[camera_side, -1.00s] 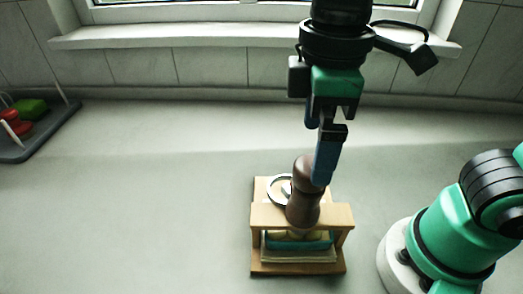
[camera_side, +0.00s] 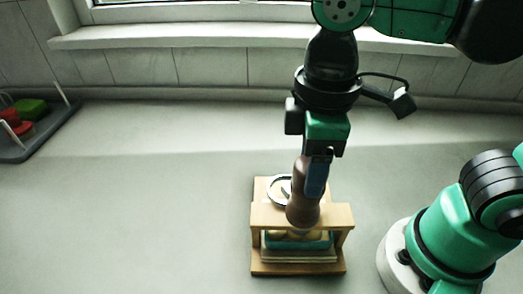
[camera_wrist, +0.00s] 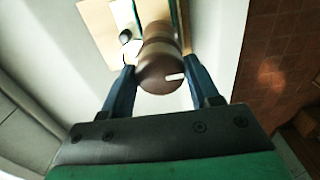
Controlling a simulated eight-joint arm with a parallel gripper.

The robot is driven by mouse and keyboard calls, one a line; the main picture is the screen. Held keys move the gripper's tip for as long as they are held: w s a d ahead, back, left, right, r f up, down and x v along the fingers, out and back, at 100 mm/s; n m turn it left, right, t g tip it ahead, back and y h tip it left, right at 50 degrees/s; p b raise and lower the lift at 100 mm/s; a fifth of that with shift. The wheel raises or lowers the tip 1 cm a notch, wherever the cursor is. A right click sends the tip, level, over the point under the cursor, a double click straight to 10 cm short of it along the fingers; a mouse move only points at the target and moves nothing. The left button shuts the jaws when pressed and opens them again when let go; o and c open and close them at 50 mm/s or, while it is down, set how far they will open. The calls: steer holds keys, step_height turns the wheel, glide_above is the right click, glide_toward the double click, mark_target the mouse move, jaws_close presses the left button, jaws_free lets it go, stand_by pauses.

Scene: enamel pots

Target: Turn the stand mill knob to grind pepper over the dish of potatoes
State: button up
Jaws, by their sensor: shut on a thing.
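The brown pepper mill (camera_side: 301,213) stands upright in a light wooden stand (camera_side: 338,215). Its rounded knob (camera_wrist: 157,68) carries a short white mark in the wrist view. My gripper (camera_side: 313,185) points down at the mill's top and is shut on the knob. In the wrist view my gripper (camera_wrist: 160,72) has one blue finger on each side of the knob. Below the mill, under the stand's crossbar, sits a teal dish (camera_side: 325,244) with yellowish potatoes (camera_side: 280,236) in it. The mill and crossbar hide part of the dish.
A pale ring-shaped thing (camera_side: 273,192) lies on the stand's back part. A dark rack (camera_side: 50,127) with red and green things is at the far left. The counter (camera_side: 150,210) between is clear. A window sill (camera_side: 200,36) runs behind.

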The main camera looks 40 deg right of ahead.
steer(key=m, duration=0.5)
steer(key=shift+m, duration=0.3)
steer(key=m, duration=0.4)
steer(key=shift+m, duration=0.4)
steer(key=o, duration=1.3)
